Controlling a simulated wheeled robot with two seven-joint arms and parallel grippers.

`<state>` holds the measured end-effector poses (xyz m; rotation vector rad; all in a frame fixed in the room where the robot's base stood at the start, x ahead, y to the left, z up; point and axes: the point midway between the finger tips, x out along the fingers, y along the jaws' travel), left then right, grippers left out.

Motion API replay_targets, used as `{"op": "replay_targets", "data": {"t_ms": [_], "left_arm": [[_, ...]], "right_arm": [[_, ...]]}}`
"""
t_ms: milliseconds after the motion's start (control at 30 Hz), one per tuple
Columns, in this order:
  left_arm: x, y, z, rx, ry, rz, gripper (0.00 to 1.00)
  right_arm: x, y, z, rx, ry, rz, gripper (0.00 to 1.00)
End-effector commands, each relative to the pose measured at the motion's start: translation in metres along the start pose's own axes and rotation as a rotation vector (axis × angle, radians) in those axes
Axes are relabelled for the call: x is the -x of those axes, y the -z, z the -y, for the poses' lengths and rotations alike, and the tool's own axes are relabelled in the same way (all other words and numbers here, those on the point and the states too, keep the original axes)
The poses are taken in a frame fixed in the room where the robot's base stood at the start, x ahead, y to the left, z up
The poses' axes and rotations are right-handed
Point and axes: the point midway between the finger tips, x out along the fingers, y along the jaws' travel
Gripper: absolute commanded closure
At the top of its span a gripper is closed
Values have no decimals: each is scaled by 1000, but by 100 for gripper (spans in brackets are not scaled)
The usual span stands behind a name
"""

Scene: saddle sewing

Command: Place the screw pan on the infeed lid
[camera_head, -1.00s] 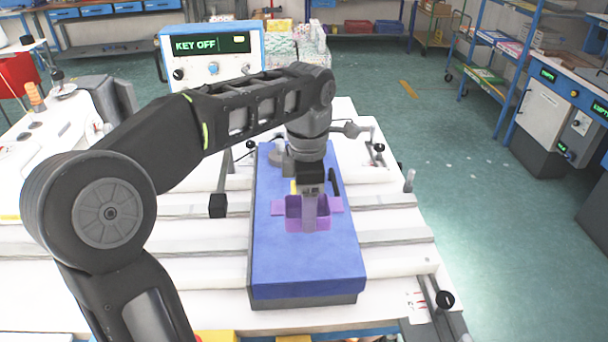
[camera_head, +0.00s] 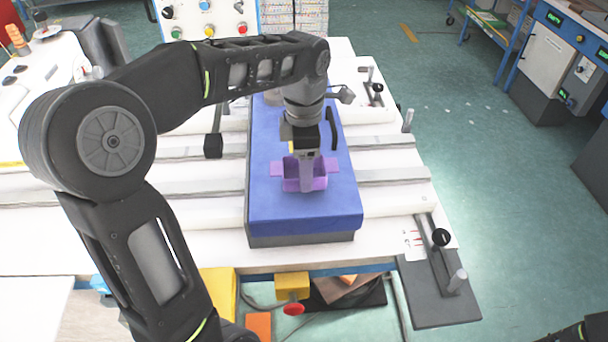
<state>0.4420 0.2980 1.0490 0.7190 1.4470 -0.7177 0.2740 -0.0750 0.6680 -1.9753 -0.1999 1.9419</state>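The purple screw pan (camera_head: 319,172), a small box with side flanges, is over the front half of the blue infeed lid (camera_head: 300,205). Whether it touches the lid or hovers just above I cannot tell. My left gripper (camera_head: 306,178) points down at the pan and is shut on its wall; the near finger covers part of the pan, and the other finger is hidden. The lid has a black handle (camera_head: 331,128) behind and right of the pan. My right gripper is out of view; only a bit of that arm shows at the bottom right corner.
The lid lies on a white, ribbed machine table. A black-knobbed lever (camera_head: 440,238) stands at its right front. A yellow box with a red button (camera_head: 293,309) is below the front edge. A control panel (camera_head: 208,18) is at the back. Floor at right is clear.

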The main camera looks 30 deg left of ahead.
Motion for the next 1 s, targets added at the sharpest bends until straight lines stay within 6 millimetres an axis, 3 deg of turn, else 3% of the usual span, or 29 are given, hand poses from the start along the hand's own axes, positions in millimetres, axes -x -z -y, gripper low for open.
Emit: {"op": "replay_targets", "data": {"t_ms": [200, 633, 667, 900, 1000], "left_arm": [[-28, 1, 1, 1, 4, -2, 78], [-37, 0, 1, 0, 1, 0, 78], [-35, 0, 1, 0, 1, 0, 35], [-35, 0, 1, 0, 2, -1, 15], [-35, 0, 1, 0, 2, -1, 15]], "right_arm": [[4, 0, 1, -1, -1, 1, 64], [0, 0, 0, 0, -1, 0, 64], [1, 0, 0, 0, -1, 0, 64], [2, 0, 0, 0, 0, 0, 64], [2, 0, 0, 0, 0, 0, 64]]}}
